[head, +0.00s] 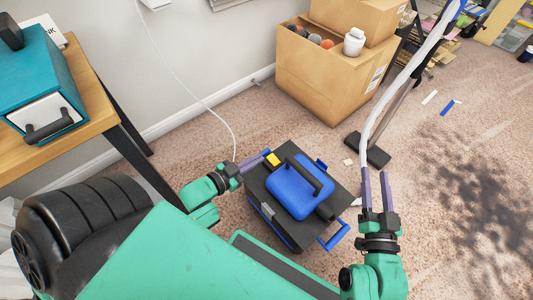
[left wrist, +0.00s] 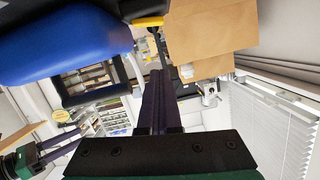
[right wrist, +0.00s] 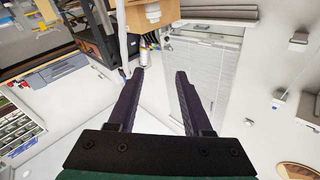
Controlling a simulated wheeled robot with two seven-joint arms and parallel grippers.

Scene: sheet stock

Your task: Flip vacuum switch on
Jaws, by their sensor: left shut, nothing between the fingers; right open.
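The vacuum (head: 296,187) is a black box with a blue lid and black handle, standing on the carpet in the head view. Its yellow switch (head: 272,159) is on the top near the far left corner. My left gripper (head: 262,160) is shut and empty, with its tips right beside the switch; I cannot tell whether they touch. In the left wrist view the shut fingers (left wrist: 155,75) point toward the yellow switch (left wrist: 147,22), beside the blue lid (left wrist: 60,45). My right gripper (head: 374,176) is open and empty, right of the vacuum; its fingers also show apart in the right wrist view (right wrist: 160,73).
A pale hose (head: 400,85) rises behind my right gripper. A cardboard box (head: 325,80) with balls and a white bottle (head: 354,41) stands at the wall. A wooden table (head: 95,100) with a teal box (head: 42,80) is at left. Carpet at right is mostly clear.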

